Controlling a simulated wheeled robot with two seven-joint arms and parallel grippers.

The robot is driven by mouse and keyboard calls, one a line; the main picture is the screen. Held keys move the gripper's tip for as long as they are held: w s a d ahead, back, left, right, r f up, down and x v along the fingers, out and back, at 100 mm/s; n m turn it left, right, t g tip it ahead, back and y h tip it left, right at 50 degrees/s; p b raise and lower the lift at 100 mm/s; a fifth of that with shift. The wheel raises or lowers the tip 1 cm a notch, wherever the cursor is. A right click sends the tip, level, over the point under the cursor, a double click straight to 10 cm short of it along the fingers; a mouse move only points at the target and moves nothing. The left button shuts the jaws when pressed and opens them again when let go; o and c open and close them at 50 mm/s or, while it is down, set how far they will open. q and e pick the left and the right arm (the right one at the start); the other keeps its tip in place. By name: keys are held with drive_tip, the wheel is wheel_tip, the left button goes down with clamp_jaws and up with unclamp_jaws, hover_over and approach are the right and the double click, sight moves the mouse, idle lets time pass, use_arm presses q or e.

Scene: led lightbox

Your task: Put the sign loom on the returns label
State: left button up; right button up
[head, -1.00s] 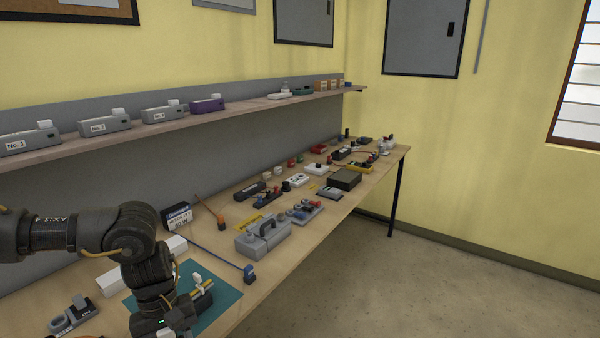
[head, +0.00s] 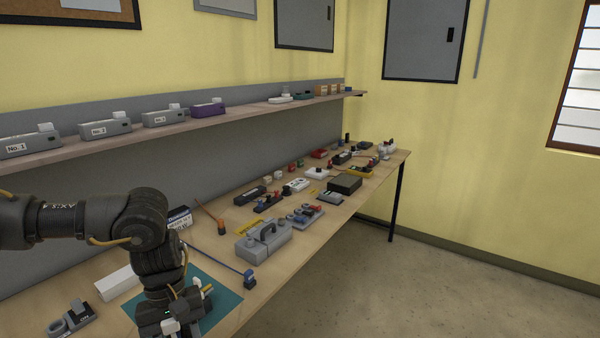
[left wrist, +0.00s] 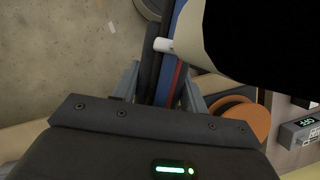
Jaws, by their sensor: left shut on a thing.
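My left gripper (left wrist: 160,88) is shut on a bundle of black, blue and red cables (left wrist: 163,75), which I take to be the sign loom. The bundle runs between the fingers, with a white piece (left wrist: 163,45) beside it. In the head view my left gripper (head: 172,326) is low, by the near edge of the teal mat (head: 222,302); the cables cannot be made out there. A yellow label (head: 246,227) lies on the bench behind the grey clamp-like unit. Its print is too small to read, so I cannot tell whether it is the returns label. My right gripper is out of view.
A blue cable with a dark plug (head: 249,279) crosses the bench beyond the mat. A grey unit (head: 263,240), a white box (head: 118,283) and a dark box (head: 344,184) stand on the bench. An orange disc (left wrist: 246,122) shows in the wrist view. Bare floor lies right of the bench.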

use_arm(q)
drive_tip(key=shift+r+p, duration=0.6)
drive_tip(key=shift+r, duration=0.7)
drive_tip(key=shift+f, duration=0.15)
